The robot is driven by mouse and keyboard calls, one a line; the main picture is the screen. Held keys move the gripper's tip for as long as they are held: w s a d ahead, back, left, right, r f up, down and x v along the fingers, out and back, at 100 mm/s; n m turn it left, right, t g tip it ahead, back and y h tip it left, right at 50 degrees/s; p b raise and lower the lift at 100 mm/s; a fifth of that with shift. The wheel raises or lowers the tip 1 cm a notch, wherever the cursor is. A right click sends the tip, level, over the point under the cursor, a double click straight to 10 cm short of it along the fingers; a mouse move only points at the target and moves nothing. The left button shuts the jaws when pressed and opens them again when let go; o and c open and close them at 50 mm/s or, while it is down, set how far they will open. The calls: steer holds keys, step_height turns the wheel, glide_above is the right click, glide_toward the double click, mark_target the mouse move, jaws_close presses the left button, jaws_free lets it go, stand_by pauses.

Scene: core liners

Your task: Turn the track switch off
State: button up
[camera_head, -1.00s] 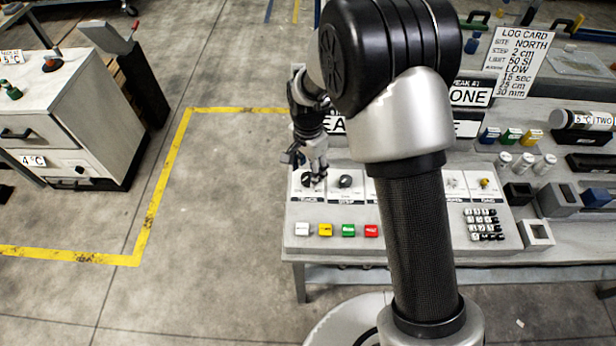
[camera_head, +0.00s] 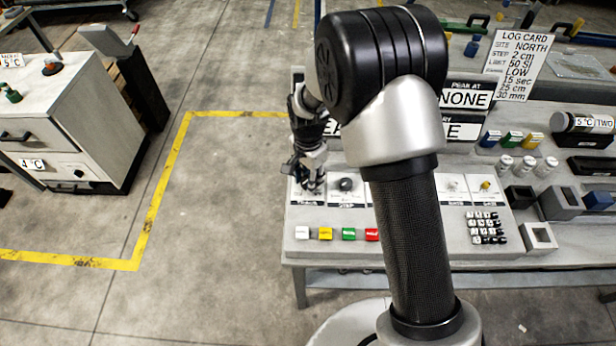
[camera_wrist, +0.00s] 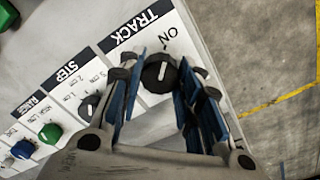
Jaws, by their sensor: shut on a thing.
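The track switch (camera_wrist: 158,74) is a round black knob on a white plate lettered TRACK, with ON printed beside it. Its white mark points roughly toward ON. My gripper (camera_wrist: 161,82) has its blue-padded fingers on either side of the knob and is shut on it. In the head view my gripper (camera_head: 312,189) is down at the left end of the panel and hides the track knob. The OFF lettering does not show.
The STEP knob (camera_wrist: 90,104) is close beside my left finger in the wrist view. Green (camera_wrist: 50,133) and blue (camera_wrist: 23,149) knobs follow. White, yellow, green and red buttons (camera_head: 325,233) line the panel's front. Open floor lies left of the bench.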

steer(key=c, duration=0.4)
steer(key=shift+o, duration=0.2)
steer(key=shift+n, duration=0.3)
steer(key=n+p, duration=0.1)
steer(key=n, duration=0.2)
steer(key=shift+n, duration=0.4)
steer(key=n+p, duration=0.1)
steer(key=n, duration=0.8)
steer(key=shift+n+p, duration=0.45)
steer(key=shift+n, duration=1.75)
